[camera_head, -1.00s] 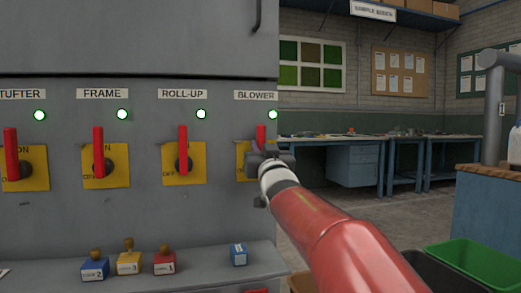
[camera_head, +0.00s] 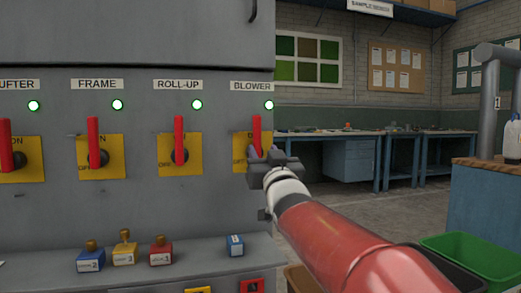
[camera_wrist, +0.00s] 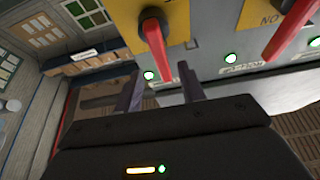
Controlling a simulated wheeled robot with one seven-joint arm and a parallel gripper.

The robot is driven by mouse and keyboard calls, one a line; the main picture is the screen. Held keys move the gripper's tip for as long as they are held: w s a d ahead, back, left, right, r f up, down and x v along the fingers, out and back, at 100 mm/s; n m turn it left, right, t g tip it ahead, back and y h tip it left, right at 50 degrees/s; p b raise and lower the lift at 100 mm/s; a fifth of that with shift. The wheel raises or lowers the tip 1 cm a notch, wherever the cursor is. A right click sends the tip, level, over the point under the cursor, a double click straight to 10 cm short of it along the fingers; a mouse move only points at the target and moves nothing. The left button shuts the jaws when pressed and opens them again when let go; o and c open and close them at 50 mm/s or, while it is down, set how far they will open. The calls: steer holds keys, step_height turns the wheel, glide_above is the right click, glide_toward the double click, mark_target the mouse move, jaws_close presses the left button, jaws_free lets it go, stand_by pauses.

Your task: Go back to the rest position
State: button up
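My gripper (camera_head: 265,155) is in front of the BLOWER switch at the right end of the grey panel. A red handle (camera_wrist: 155,30) also shows just beyond the fingers in the wrist view. The ROLL-UP handle (camera_head: 179,138), FRAME handle (camera_head: 93,142) and TUFTER handle (camera_head: 5,144) point up too. The green lamps above the switches are lit.
A green bin (camera_head: 470,258) and a blue cabinet (camera_head: 485,215) stand at the right. Workbenches (camera_head: 350,160) line the back wall.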

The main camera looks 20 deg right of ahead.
steer(key=shift+s+f, duration=0.15)
steer(key=shift+s, duration=0.05)
steer(key=s+a+f+g+p, duration=0.2)
steer(key=s+f+g+p, duration=0.3)
steer(key=s+f, duration=0.8)
steer(key=s+a+f+g+p, duration=0.2)
steer(key=s+f+g+p, duration=0.2)
steer(key=s+f+g, duration=0.7)
steer(key=s+f, duration=0.2)
steer(key=s, duration=0.5)
steer(key=shift+g+p, duration=0.4)
steer(key=shift+f, duration=0.1)
